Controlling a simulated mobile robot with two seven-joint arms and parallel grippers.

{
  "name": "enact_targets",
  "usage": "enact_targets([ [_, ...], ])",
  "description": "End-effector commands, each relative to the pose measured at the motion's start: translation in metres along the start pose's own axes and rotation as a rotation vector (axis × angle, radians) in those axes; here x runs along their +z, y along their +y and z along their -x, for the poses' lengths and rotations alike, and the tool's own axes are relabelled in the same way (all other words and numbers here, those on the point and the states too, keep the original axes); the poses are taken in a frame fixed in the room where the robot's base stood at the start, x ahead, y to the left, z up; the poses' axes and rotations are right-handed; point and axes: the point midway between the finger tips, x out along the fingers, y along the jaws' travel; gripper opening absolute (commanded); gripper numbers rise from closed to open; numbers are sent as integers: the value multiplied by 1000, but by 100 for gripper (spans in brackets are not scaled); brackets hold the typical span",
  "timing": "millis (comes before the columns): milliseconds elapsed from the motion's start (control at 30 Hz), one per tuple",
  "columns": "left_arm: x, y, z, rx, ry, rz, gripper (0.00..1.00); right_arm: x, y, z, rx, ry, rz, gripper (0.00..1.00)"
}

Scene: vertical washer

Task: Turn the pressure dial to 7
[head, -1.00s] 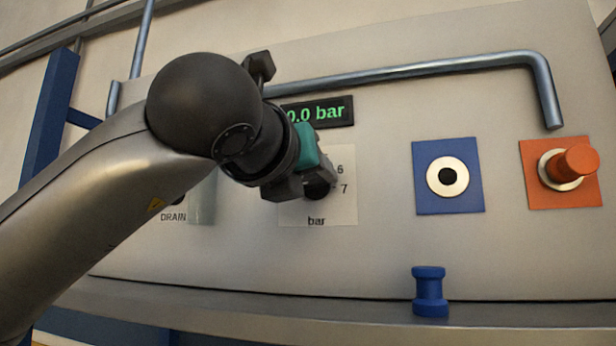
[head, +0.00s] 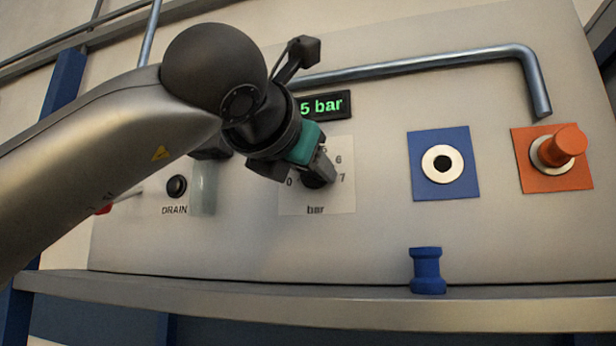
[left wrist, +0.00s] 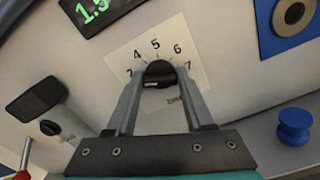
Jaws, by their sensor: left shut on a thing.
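The pressure dial is a small dark knob (head: 316,180) on a white scale plate (head: 335,203) marked "bar". In the left wrist view the knob (left wrist: 159,73) sits between the fingers, with a pale mark on its lower side. Numbers 4 to 7 arc around its top. My left gripper (head: 319,173) is shut on the knob; its fingers (left wrist: 158,82) lie along both sides of it. The green readout (head: 320,105) shows "5 bar", its left part hidden by my gripper; the left wrist view shows "1.5" on it (left wrist: 97,10). My right gripper is not in view.
A grey pipe (head: 440,62) runs above the dial. To the right are a blue plate with a round port (head: 443,165) and an orange knob (head: 562,146). A blue spool-shaped piece (head: 427,270) stands on the ledge below. A black DRAIN button (head: 177,187) is at left.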

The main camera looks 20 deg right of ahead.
Motion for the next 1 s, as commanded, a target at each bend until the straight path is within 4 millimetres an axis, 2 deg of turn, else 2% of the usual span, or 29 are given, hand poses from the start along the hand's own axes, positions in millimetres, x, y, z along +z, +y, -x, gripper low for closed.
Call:
enact_targets([
  [400,1,-1,1,2,-5,-398,0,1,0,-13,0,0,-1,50],
  [1000,0,-3,1,3,-5,-968,0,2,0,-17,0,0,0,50],
])
